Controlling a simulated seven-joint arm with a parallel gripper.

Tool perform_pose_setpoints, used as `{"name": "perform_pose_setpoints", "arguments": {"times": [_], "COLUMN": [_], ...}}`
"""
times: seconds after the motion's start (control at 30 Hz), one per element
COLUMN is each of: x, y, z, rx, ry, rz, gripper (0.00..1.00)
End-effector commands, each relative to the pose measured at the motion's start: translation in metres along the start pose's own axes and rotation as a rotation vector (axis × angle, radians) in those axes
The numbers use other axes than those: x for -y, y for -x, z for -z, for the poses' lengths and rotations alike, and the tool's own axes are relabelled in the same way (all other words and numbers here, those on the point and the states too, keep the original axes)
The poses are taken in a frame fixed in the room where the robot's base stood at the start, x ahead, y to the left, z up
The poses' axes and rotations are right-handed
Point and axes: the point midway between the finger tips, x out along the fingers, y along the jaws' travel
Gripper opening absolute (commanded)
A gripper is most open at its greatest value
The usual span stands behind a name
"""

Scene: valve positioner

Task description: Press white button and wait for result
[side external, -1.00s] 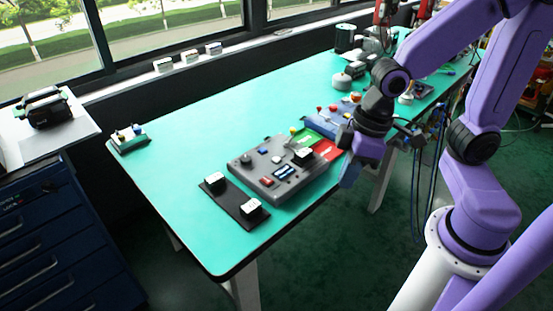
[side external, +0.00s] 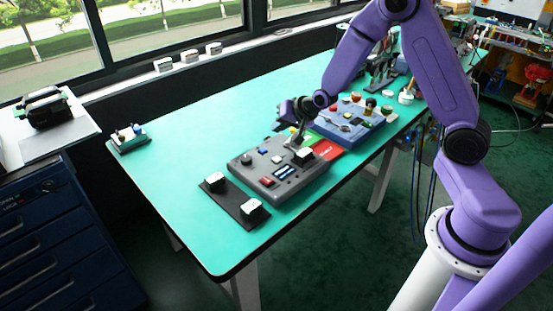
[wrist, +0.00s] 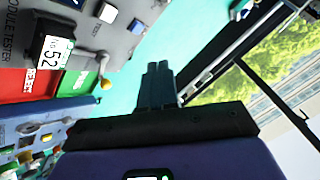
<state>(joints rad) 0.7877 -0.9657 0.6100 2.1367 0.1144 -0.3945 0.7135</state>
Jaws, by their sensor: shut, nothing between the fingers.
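The grey module tester (side external: 262,188) lies on the teal table with a knob, coloured buttons and a small display. In the side view a pale button (side external: 277,159) sits mid-panel. A black module with a white label reading 52 (wrist: 52,52) stands on the tester. My gripper (wrist: 158,66) is shut and empty. In the side view it is over the tester's far edge, its tips partly lost against the panel; contact cannot be told.
Red (side external: 326,150) and green pads lie beside the tester, then a blue box (side external: 350,128) with several knobs. A black tray (side external: 236,204) holding two modules lies in front. A small button box (side external: 128,138) stands at the table's left end.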

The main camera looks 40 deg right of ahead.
Motion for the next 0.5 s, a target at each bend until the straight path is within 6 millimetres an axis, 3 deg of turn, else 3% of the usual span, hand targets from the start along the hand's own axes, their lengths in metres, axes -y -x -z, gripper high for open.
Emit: {"name": "perform_pose_setpoints", "arguments": {"times": [0.5], "x": [-0.0053], "y": [-0.0054], "z": [0.0041], "rx": [-0.017], "ry": [-0.023], "rz": [-0.001], "gripper": [0.00]}}
